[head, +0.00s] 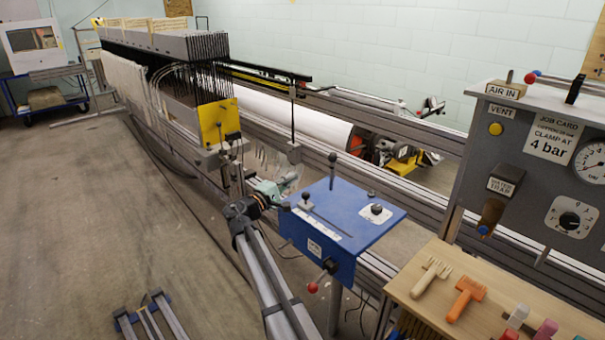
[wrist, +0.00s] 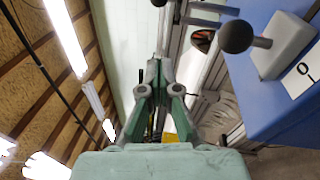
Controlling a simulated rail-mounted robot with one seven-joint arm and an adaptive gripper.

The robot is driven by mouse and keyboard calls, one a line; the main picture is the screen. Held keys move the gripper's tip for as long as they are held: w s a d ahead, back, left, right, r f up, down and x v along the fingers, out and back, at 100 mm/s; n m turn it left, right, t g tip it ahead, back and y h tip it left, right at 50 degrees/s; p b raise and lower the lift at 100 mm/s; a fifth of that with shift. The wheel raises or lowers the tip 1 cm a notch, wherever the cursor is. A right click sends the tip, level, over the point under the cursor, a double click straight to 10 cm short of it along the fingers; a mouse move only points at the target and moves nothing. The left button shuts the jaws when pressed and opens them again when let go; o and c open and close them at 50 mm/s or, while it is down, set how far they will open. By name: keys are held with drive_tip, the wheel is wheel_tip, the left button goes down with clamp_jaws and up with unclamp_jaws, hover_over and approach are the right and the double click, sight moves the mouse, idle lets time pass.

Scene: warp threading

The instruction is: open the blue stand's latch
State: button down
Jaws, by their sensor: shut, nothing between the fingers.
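The blue stand (head: 350,240) stands at the centre in the head view, and its blue side shows at the right in the wrist view (wrist: 275,110). Its top carries a slot, a short black-knobbed lever (head: 306,198), a tall rod with a black ball (head: 332,158) and a white-plated knob (head: 377,210). A red-balled lever (head: 313,287) sticks out from its front. I cannot tell which part is the latch. My gripper (head: 280,187) is shut and empty, left of the stand's top. In the wrist view its fingers (wrist: 156,68) meet, apart from a black ball knob (wrist: 237,37).
A loom with a yellow plate (head: 218,122) and long rails lies behind. A grey control panel (head: 545,150) stands at the right above a wooden bench (head: 490,285) holding small tools. The floor (head: 80,220) at left is open.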

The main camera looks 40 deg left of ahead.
sight(333, 157)
drive_tip(key=w+d+r+p, duration=0.1)
drive_tip(key=w+d+r, duration=0.1)
drive_tip(key=w, duration=1)
drive_tip(key=shift+d, duration=0.2)
drive_tip(key=shift+s+y, duration=0.2)
drive_tip(key=shift+y, duration=0.2)
